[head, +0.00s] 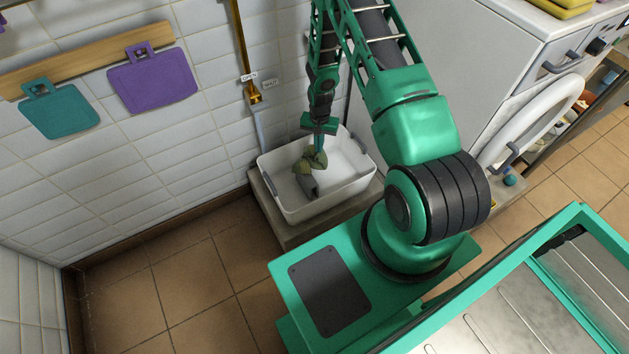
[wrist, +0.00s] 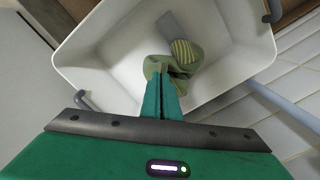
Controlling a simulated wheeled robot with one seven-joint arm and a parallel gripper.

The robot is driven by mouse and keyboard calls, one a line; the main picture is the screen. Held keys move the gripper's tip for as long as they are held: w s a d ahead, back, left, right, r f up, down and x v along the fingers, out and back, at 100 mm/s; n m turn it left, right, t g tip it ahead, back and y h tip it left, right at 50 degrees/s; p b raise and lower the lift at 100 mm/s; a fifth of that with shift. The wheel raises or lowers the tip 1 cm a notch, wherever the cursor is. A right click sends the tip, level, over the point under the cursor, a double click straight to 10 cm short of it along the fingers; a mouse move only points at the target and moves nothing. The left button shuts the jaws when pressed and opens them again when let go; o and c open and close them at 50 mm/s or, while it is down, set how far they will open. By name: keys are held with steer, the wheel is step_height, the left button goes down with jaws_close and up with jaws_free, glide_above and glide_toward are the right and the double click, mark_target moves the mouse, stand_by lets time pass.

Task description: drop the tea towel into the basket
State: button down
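The olive-green tea towel (head: 316,158) hangs bunched from my gripper (head: 319,148), which is shut on it. In the wrist view the towel (wrist: 183,68) shows between and beyond the closed fingers (wrist: 162,84), with a striped fold. The basket (head: 328,203) is a white tub with grey handles, and it also shows in the wrist view (wrist: 105,50). My gripper and the towel are over the basket's opening. A grey piece (wrist: 169,27) shows beside the towel; I cannot tell whether it belongs to the towel or whether the towel touches the basket floor.
The basket stands on a low stone block (head: 272,212) against the tiled wall. A brass pipe (head: 242,50) runs down behind it. A white washing machine (head: 500,75) stands to the right. Purple (head: 153,80) and teal (head: 60,112) boards hang at left. The tiled floor at lower left is clear.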

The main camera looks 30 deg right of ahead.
steer(key=c, duration=0.6)
jaws_free()
steer(key=shift+c, duration=0.2)
step_height(320, 180, up, 5)
steer(key=shift+r, duration=0.2)
stand_by(0.6)
step_height(320, 180, up, 11)
steer(key=shift+f, duration=0.15)
stand_by(0.5)
stand_by(0.4)
